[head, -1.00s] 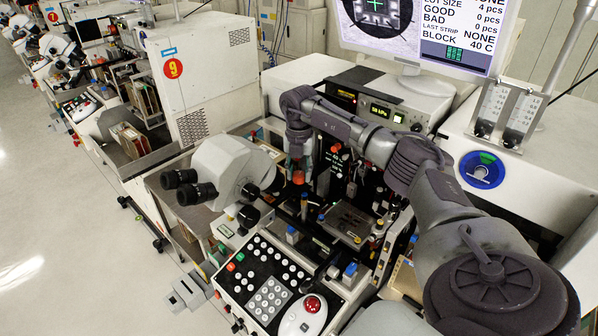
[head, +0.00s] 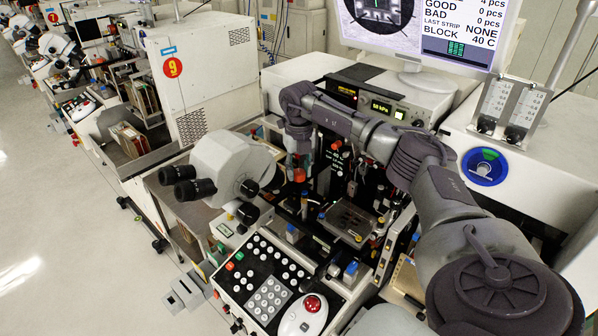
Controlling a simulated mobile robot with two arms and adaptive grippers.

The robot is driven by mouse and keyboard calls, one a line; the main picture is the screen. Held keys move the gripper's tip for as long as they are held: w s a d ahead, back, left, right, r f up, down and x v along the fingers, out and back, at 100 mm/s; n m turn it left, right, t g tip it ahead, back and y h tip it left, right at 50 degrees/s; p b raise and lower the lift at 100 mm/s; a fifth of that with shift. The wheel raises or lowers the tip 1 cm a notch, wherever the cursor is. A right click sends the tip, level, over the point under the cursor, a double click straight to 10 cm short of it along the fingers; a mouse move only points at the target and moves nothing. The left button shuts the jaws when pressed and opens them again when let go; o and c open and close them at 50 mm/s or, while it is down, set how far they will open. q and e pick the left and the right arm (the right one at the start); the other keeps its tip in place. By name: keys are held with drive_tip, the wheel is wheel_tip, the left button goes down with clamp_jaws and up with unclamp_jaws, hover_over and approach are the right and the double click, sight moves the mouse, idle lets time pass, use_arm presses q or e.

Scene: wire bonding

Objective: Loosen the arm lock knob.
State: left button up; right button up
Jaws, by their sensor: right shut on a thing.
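My right arm reaches in from the lower right, and its wrist bends down over the middle of the bonding machine. My right gripper (head: 298,164) points downward just right of the white microscope head (head: 226,160). A small orange-red knob (head: 299,175) shows right at its fingertips, and the gripper is shut on it. The fingers and wrist hide the knob's upper part, and its rotation cannot be told. My left gripper is not in view.
Black eyepieces (head: 188,184) stick out left of the gripper. A control panel (head: 266,284) with a red trackball (head: 312,303) lies in front. A monitor (head: 462,40) and a pressure display unit (head: 385,106) stand behind. The floor at left is clear.

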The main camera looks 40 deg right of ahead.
drive_tip(key=n, duration=0.4)
drive_tip(key=shift+n+b, duration=0.3)
drive_tip(key=shift+b, duration=0.05)
drive_tip(key=n, duration=0.3)
drive_tip(key=shift+n+b, duration=0.3)
drive_tip(key=n, duration=0.4)
drive_tip(key=shift+n, duration=0.3)
drive_tip(key=n, duration=0.3)
drive_tip(key=shift+n+b, duration=0.3)
drive_tip(key=shift+b, duration=0.1)
drive_tip(key=n, duration=0.8)
drive_tip(key=shift+s, duration=0.1)
drive_tip(key=n, duration=0.4)
drive_tip(key=shift+n+b, duration=0.3)
drive_tip(key=shift+b, duration=0.1)
drive_tip(key=shift+f+n, duration=0.1)
drive_tip(key=shift+n, duration=1.7)
drive_tip(key=shift+s+a, duration=0.1)
